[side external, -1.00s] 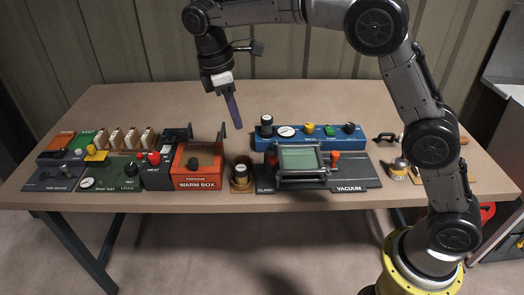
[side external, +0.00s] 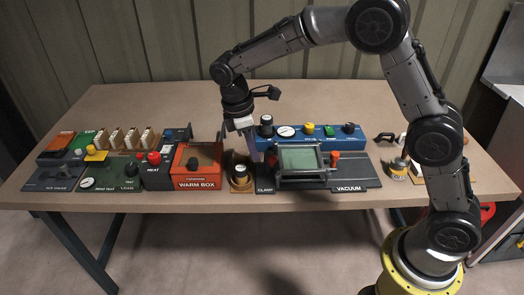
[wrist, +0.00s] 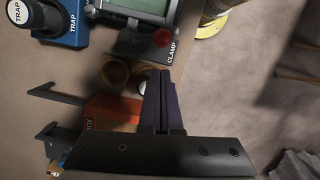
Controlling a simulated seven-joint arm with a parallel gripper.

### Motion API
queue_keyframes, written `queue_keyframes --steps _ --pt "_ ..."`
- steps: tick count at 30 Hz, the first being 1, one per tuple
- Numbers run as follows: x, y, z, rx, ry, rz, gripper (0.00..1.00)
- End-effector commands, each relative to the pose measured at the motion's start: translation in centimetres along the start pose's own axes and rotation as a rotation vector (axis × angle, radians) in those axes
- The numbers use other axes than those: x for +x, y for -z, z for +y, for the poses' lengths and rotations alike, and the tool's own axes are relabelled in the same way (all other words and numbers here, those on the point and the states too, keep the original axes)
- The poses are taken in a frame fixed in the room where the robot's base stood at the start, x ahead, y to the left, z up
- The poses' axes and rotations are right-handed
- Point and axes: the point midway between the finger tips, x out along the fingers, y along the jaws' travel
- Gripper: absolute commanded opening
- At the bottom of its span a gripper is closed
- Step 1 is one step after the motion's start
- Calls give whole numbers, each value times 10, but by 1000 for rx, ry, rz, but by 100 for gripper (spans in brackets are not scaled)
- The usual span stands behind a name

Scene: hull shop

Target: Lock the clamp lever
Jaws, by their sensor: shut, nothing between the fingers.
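The clamp plate (side external: 265,186), marked CLAMP, is at the left end of the vacuum fixture. Its lever ends in a red ball knob, clear in the wrist view (wrist: 163,37) beside the CLAMP lettering and small in the side view (side external: 272,159). I cannot tell the lever's exact angle. A framed greenish panel (side external: 299,159) sits right of the lever. My gripper (side external: 256,160) points down just left of the knob, its fingers together and empty. In the wrist view the fingertips (wrist: 160,71) are just below the knob with a visible gap; height is unclear.
Behind is a blue panel (side external: 310,141) with gauge and knobs. The vacuum plate (side external: 350,187) extends right. The table's front edge is close.

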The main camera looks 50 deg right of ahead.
Motion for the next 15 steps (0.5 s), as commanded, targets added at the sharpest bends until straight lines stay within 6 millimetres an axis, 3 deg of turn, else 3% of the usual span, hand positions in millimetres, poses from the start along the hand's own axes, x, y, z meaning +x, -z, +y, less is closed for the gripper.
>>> queue_keyframes --steps 6,15 --pt "11 -18 0 1 0 -1 0" --pt "13 -20 0 -1 0 0 0"
